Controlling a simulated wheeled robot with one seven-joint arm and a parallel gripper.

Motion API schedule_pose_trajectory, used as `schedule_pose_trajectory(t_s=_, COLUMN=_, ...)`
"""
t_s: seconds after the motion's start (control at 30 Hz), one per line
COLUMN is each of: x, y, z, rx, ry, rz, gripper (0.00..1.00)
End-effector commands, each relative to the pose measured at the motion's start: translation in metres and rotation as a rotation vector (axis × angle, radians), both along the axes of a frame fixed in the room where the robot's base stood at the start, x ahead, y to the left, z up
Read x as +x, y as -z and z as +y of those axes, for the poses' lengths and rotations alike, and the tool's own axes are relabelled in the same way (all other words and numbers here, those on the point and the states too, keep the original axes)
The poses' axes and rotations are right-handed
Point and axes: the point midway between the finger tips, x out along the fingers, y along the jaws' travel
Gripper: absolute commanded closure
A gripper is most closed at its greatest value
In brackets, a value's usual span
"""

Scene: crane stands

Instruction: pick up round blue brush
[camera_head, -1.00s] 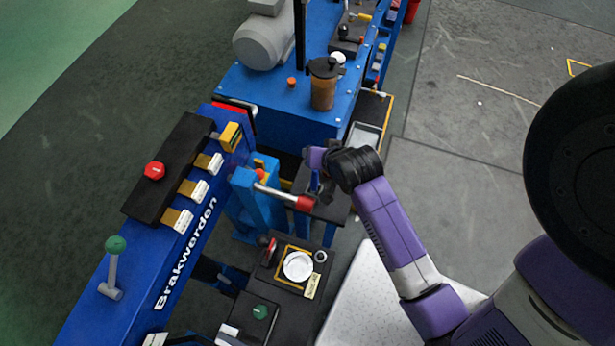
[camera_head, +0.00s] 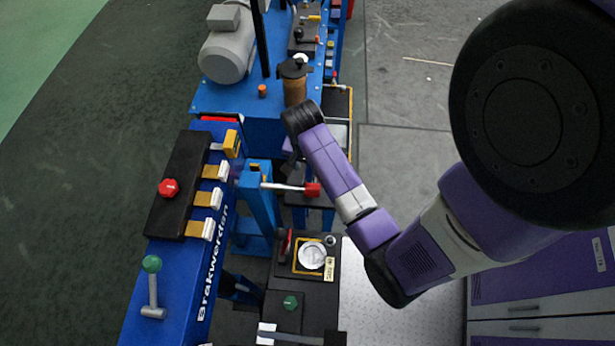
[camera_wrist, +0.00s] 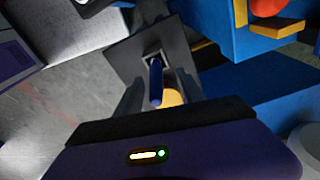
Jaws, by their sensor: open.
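In the wrist view a slim dark blue upright piece (camera_wrist: 156,82), which looks like the round blue brush's handle, stands over a small light slot in a dark square plate. Its lower end and bristles cannot be made out. My gripper (camera_wrist: 160,102) is open, its dark body across the bottom of the wrist view, with the blue piece just ahead of it and nothing held. In the head view my gripper (camera_head: 291,148) is mostly hidden under my black wrist, above the dark stand beside the blue machine. The brush is hidden there.
A lever with a red knob (camera_head: 312,190) sticks out close by my gripper. A brown jar with a black lid (camera_head: 294,88) stands on the blue bench behind. The blue Brakwerden panel (camera_head: 190,260) is at left. Open floor (camera_head: 395,165) lies to the right.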

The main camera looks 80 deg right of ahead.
Motion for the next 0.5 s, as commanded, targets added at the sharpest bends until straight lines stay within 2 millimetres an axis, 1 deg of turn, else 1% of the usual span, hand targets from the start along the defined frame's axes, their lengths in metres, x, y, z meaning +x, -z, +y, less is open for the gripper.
schedule_pose_trajectory(t_s=0.17, x=-0.008, y=0.024, z=-0.003, rx=0.003, ry=0.001, rz=0.003, gripper=0.54)
schedule_pose_trajectory(t_s=0.2, x=-0.007, y=0.031, z=-0.004, rx=0.002, ry=0.001, rz=0.002, gripper=0.54)
schedule_pose_trajectory(t_s=0.3, x=-0.007, y=0.041, z=-0.005, rx=0.001, ry=-0.001, rz=0.0, gripper=0.54)
schedule_pose_trajectory(t_s=0.5, x=-0.006, y=0.045, z=-0.006, rx=-0.001, ry=-0.002, rz=-0.001, gripper=0.54)
